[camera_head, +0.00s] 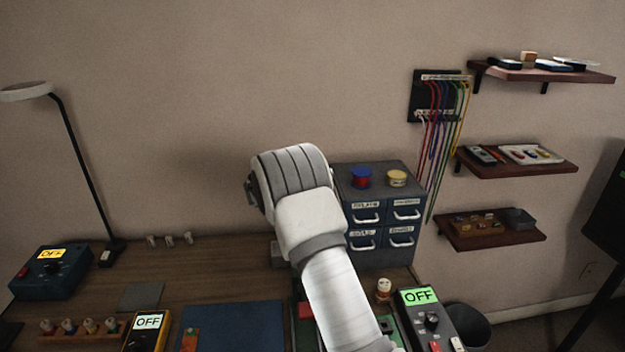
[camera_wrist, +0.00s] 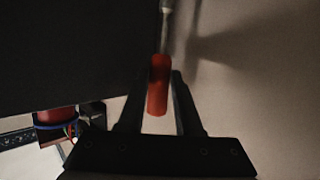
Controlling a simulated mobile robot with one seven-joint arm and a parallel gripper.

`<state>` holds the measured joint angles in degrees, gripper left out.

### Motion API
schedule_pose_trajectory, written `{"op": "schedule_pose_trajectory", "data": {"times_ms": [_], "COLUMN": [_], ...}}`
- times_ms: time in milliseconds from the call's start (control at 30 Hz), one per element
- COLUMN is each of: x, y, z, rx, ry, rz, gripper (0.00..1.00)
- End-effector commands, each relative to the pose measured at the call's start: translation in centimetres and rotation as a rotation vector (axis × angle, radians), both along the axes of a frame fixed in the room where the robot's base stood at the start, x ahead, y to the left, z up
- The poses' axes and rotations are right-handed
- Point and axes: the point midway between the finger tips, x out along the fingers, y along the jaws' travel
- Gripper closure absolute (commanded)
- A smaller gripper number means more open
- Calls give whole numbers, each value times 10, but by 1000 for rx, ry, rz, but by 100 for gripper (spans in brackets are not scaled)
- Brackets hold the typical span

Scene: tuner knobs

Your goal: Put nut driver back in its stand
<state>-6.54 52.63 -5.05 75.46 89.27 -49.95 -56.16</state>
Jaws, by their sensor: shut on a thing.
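In the wrist view, the nut driver (camera_wrist: 158,88) has a red handle and a grey metal shaft that runs up out of the picture. My gripper (camera_wrist: 160,80) is shut on the red handle, one finger on each side. In the head view my own arm hides the gripper and the driver. At the lower left of the head view, a wooden rack (camera_head: 62,338) holds several pieces with coloured tops; I cannot tell whether this is the driver's stand.
A grey-blue drawer cabinet (camera_head: 385,225) stands behind my arm, with a blue-and-red spool (camera_head: 362,177) and a yellow spool (camera_head: 397,178) on top. A yellow meter (camera_head: 148,330), a dark meter (camera_head: 430,318) and a blue mat (camera_head: 232,325) are in front. The back-left bench is mostly clear.

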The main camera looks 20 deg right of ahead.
Motion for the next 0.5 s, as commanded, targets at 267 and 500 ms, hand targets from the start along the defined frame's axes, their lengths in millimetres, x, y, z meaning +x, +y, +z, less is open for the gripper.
{"op": "schedule_pose_trajectory", "data": {"times_ms": [267, 500], "x": [0, 0], "y": [0, 0], "z": [-18, -35], "rx": [-1, -1], "ry": [-1, -1], "rz": [0, 0], "gripper": [100, 100]}}
